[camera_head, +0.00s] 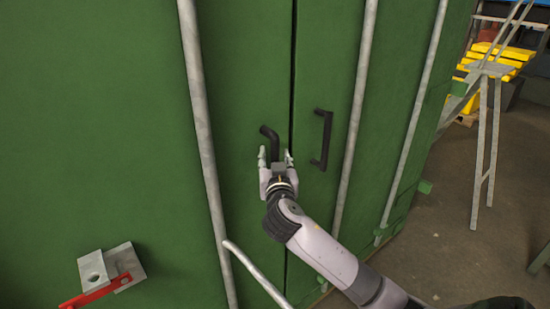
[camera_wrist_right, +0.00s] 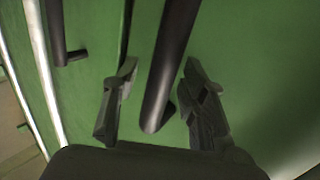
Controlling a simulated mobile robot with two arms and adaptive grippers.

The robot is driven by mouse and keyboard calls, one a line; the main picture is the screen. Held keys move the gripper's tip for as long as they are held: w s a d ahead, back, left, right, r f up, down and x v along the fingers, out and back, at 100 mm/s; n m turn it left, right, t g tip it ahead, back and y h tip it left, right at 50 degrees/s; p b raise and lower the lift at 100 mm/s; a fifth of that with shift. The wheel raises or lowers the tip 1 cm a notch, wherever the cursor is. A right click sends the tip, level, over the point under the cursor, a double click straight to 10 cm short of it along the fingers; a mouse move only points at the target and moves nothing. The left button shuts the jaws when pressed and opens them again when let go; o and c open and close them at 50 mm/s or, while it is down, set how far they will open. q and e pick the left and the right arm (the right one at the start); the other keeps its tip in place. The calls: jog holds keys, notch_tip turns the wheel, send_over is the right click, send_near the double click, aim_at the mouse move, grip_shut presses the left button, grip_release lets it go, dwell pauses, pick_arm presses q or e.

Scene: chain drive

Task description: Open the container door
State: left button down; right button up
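The green container door (camera_head: 250,70) fills the middle of the head view, with a dark vertical gap at its right edge. A black handle (camera_head: 272,141) is on this left panel, and its lower part is near my gripper. A second black handle (camera_head: 326,140) is on the right panel. My right gripper (camera_head: 275,157) is open at the left handle. In the right wrist view the handle (camera_wrist_right: 168,65) runs between the two spread fingers (camera_wrist_right: 158,95), with space on both sides. My left gripper is not in view.
Grey vertical bars (camera_head: 205,140) run along the container front, and a grey lever (camera_head: 255,272) juts out low. A bracket with a red bar (camera_head: 103,288) is at lower left. Metal trestle legs (camera_head: 484,130) and yellow items (camera_head: 505,58) stand to the right on open floor.

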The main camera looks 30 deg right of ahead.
grip_shut()
dwell(0.7)
